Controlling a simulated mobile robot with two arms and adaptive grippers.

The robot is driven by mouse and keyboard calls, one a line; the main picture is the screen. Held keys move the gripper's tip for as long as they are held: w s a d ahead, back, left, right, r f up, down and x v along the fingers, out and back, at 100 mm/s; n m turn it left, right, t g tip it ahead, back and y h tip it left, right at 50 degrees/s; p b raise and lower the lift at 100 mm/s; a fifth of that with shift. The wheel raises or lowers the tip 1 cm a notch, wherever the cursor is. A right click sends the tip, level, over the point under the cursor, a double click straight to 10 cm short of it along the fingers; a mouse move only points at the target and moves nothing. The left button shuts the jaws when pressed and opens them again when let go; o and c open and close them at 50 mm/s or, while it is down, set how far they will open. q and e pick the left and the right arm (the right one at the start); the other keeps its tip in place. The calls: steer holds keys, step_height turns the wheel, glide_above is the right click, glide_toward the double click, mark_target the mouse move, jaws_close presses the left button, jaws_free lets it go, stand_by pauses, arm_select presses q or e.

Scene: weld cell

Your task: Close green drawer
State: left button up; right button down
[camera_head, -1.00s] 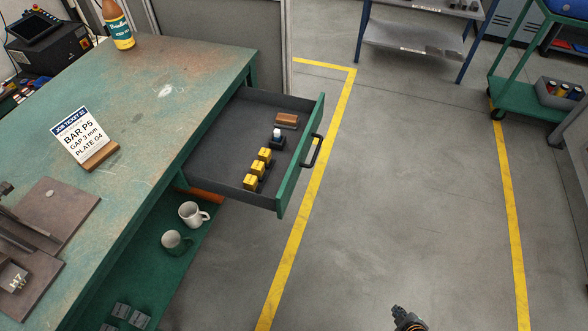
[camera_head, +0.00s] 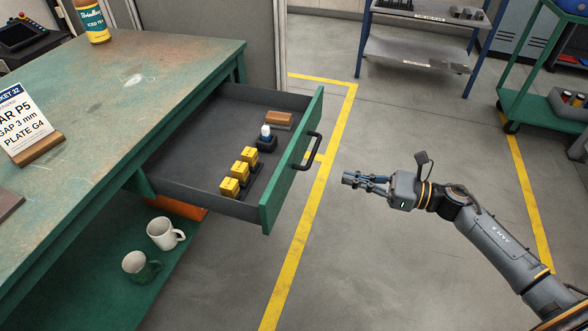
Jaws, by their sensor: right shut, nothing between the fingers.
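The green drawer (camera_head: 292,165) is pulled out from the right side of the green workbench (camera_head: 140,72). Its black handle (camera_head: 309,151) is on the outer side of its green front. My right gripper (camera_head: 348,179) is shut and empty. It points left toward the drawer front, to the right of the handle and apart from it. My left gripper is out of view.
Two mugs (camera_head: 165,233) stand on the green lower shelf (camera_head: 95,280) below the bench. A bottle (camera_head: 92,22) and a job ticket (camera_head: 25,125) stand on the benchtop. A grey shelf rack (camera_head: 417,50) and a green cart (camera_head: 540,108) stand at the back right. Floor right of the drawer is open.

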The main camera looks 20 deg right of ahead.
mark_target(287, 163)
steer(key=x, duration=1.2)
steer(key=shift+w+r+p, duration=0.1)
steer(key=shift+w+p, duration=0.05)
steer(key=shift+p, duration=0.15)
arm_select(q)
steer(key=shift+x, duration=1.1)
arm_select(e)
steer(key=shift+w+a, duration=0.2)
steer(key=shift+a, duration=0.15)
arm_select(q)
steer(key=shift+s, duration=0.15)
